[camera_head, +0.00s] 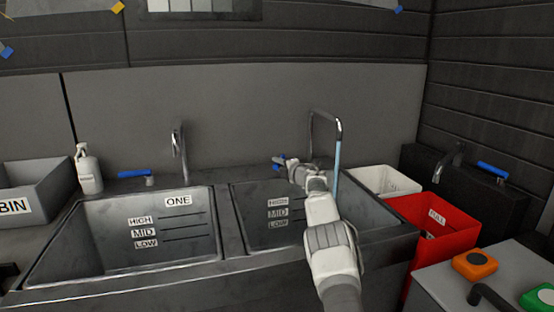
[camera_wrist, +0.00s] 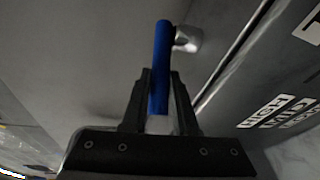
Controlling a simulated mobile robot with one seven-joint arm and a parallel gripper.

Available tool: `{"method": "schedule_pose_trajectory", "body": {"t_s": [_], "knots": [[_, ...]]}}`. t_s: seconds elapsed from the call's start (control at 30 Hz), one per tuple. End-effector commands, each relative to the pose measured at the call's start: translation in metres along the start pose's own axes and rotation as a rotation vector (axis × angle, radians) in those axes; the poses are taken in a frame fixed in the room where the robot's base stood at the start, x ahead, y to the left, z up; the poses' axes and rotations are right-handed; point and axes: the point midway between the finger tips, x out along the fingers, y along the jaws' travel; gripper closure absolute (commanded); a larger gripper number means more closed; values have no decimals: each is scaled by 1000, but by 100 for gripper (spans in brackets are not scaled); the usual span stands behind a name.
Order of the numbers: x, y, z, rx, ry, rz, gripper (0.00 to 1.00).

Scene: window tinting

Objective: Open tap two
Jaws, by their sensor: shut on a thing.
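The spout of tap two (camera_head: 339,124) arches over the right sink basin (camera_head: 252,196). A light blue stream of water (camera_head: 337,162) falls from it. The blue handle of tap two (camera_head: 281,158) is at the back edge of that basin, partly hidden by my gripper (camera_head: 289,163). In the wrist view the blue handle (camera_wrist: 162,50) runs between the two dark fingers of my gripper (camera_wrist: 159,82), which is shut on it. The handle's metal mount (camera_wrist: 188,38) shows at its far end.
Tap one (camera_head: 180,145), with its own blue handle (camera_head: 134,173), stands behind the left basin (camera_head: 85,240). A white spray bottle (camera_head: 88,170) and a grey bin (camera_head: 45,190) are at left. A white container (camera_head: 385,181) and a red container (camera_head: 440,228) stand right of the sink.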

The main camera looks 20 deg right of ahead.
Motion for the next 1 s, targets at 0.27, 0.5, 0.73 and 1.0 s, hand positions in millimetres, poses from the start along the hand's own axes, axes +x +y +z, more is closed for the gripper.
{"method": "schedule_pose_trajectory", "body": {"t_s": [0.27,0.5,0.73,1.0], "knots": [[-2,-4,4,-1,10,-2,100],[-2,-4,4,-1,10,-2,100],[-2,-3,3,-1,11,-1,46],[-2,-1,1,-2,14,2,43]]}}
